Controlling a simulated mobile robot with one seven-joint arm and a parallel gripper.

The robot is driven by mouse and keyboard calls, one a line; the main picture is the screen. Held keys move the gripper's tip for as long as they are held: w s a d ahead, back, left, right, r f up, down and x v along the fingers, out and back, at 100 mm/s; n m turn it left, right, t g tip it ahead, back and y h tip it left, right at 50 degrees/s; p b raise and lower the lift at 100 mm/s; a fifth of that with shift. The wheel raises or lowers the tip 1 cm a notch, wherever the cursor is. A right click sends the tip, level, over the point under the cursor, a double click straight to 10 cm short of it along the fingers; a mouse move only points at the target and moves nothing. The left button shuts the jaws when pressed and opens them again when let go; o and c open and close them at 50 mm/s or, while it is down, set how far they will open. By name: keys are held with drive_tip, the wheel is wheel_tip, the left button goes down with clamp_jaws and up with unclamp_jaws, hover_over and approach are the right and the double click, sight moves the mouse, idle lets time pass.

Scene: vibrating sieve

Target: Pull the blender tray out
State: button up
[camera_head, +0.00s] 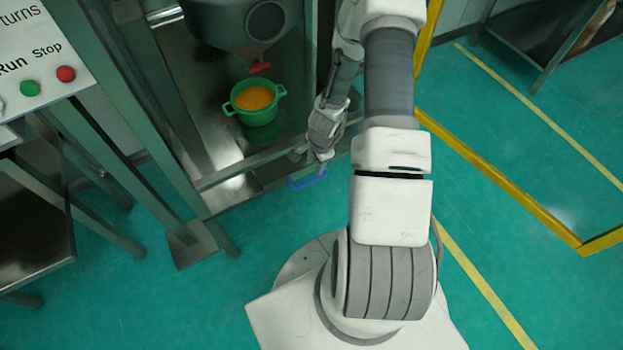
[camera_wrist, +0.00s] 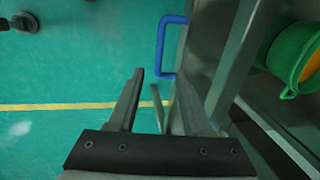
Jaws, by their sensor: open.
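The metal tray (camera_head: 205,100) sits in the frame of the machine in the head view. A blue U-shaped handle (camera_head: 308,181) sticks out from its front edge. The handle also shows in the wrist view (camera_wrist: 161,46), attached to a metal front face. My gripper (camera_head: 303,156) is open and empty beside the handle in the head view. In the wrist view its fingertips (camera_wrist: 161,82) are spread, with the handle just ahead of them. I see no contact. A green two-handled pot (camera_head: 267,117) with orange contents stands on the tray.
A grey hopper (camera_head: 230,25) with a red outlet hangs above the pot. Metal frame posts (camera_head: 150,120) stand at the left, near a panel with a green and a red button (camera_head: 65,74). A yellow frame (camera_head: 510,200) stands at the right. Green floor in front is clear.

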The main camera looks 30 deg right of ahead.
sight(311, 180)
drive_tip(key=f+b, duration=0.1)
drive_tip(key=f, duration=0.2)
drive_tip(key=w+f, duration=0.1)
drive_tip(key=f, duration=0.3)
drive_tip(key=w+f+b, duration=0.1)
drive_tip(key=f, duration=0.3)
drive_tip(key=shift+w+f+b, duration=0.1)
drive_tip(key=shift+f+b, duration=0.1)
drive_tip(key=shift+b, duration=0.1)
clamp_jaws()
idle(0.9)
